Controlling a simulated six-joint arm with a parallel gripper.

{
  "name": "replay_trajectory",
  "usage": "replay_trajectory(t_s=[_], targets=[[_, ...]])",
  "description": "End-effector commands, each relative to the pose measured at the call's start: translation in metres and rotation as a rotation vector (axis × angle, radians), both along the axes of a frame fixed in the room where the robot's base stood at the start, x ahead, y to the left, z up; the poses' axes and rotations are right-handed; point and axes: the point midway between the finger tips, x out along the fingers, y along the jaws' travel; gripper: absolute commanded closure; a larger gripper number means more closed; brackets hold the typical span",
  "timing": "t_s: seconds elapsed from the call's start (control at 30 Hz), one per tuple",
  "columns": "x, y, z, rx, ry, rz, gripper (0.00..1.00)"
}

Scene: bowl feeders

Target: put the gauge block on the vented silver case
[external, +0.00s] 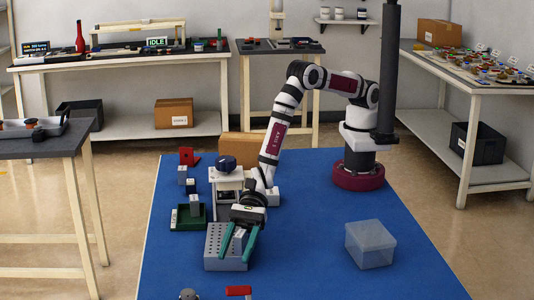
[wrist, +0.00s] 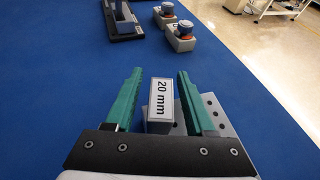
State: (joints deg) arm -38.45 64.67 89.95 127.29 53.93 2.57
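The vented silver case (external: 224,262) is a grey box with rows of holes, on the blue mat below my gripper. Part of its holed top shows in the wrist view (wrist: 212,104). The gauge block (wrist: 159,100) is a pale block marked "20 mm". It sits between my teal fingers over the case and appears to rest on its top; the contact is hidden. My gripper (wrist: 158,82) is open, with a visible gap on each side of the block. In the external view my gripper (external: 236,246) points down at the case.
A green tray (external: 181,224) holding a block stands left of the case. A white device with a dark blue knob (external: 226,162) stands behind. A translucent box (external: 370,246) is at the right. A red-topped object (external: 238,291) lies at the front. Blue mat is free between case and box.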

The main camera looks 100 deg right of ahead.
Motion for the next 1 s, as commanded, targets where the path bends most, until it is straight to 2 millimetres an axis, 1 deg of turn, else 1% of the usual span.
replay_trajectory(t_s=[0.17,0.23,0.37,0.5,0.6,0.7,0.8,1.0], targets=[[0.0,0.0,0.002,0.001,-0.001,0.0,0.45],[-0.001,-0.005,0.006,0.0,0.001,-0.001,0.45],[-0.011,-0.027,0.016,-0.001,0.001,-0.001,0.45],[-0.023,-0.057,0.029,-0.001,0.001,-0.003,0.45],[-0.031,-0.076,0.037,0.0,0.0,-0.002,0.45],[-0.037,-0.09,0.043,0.0,0.0,-0.001,0.45],[-0.04,-0.099,0.047,0.0,0.0,-0.001,0.45],[-0.043,-0.103,0.049,0.001,-0.001,0.001,0.45]])
